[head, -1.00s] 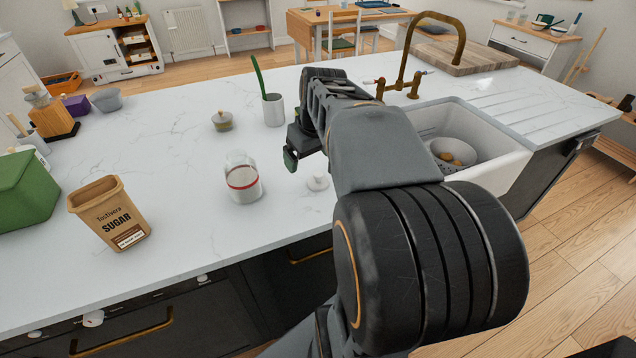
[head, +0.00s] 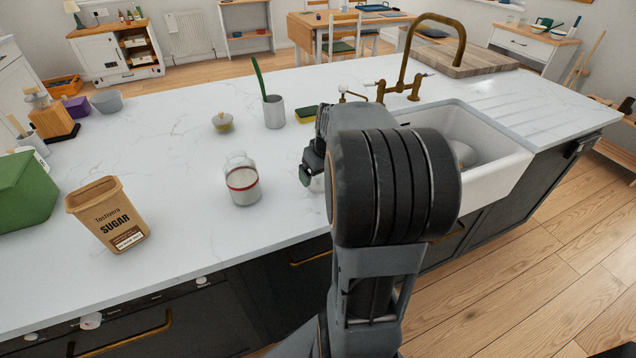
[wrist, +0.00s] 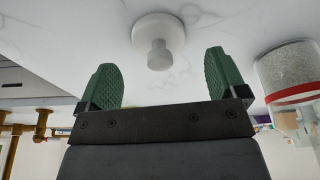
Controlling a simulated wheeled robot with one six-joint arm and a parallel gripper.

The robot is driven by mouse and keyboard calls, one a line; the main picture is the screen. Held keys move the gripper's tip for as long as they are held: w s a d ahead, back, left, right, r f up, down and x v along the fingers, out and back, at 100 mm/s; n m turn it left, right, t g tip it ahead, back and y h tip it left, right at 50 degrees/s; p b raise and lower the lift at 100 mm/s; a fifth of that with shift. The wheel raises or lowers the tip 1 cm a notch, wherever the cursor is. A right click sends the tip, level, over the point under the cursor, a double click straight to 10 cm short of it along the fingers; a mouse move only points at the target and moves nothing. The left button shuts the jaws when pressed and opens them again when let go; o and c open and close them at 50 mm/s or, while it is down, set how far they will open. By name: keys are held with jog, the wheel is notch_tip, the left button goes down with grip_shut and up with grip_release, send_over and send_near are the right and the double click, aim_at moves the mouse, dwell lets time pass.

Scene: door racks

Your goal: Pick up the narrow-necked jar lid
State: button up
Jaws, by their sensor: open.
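The white jar lid (wrist: 158,38), a round disc with a knob, lies on the pale worktop in the wrist view. In the head view, only a sliver of the lid (head: 316,184) shows beside my gripper (head: 306,172). In the wrist view, my gripper (wrist: 163,78) is open with its two green fingers apart. The lid's knob lies in line with the gap between them, and nothing is held. The open glass jar (head: 242,182), with a red band and pale contents, stands left of my gripper. The jar also shows at the right edge of the wrist view (wrist: 290,75).
A sugar container (head: 112,215) and green box (head: 24,190) stand at left. A small lidded pot (head: 223,123), a grey cup (head: 273,112) and a sponge (head: 306,114) lie farther back. The sink (head: 490,150) and brass tap (head: 410,80) are right. Worktop between is clear.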

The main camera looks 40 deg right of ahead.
aim_at(319, 177)
jog(key=shift+x, duration=1.55)
jog(key=shift+c, duration=0.3)
jog(key=c, duration=0.9)
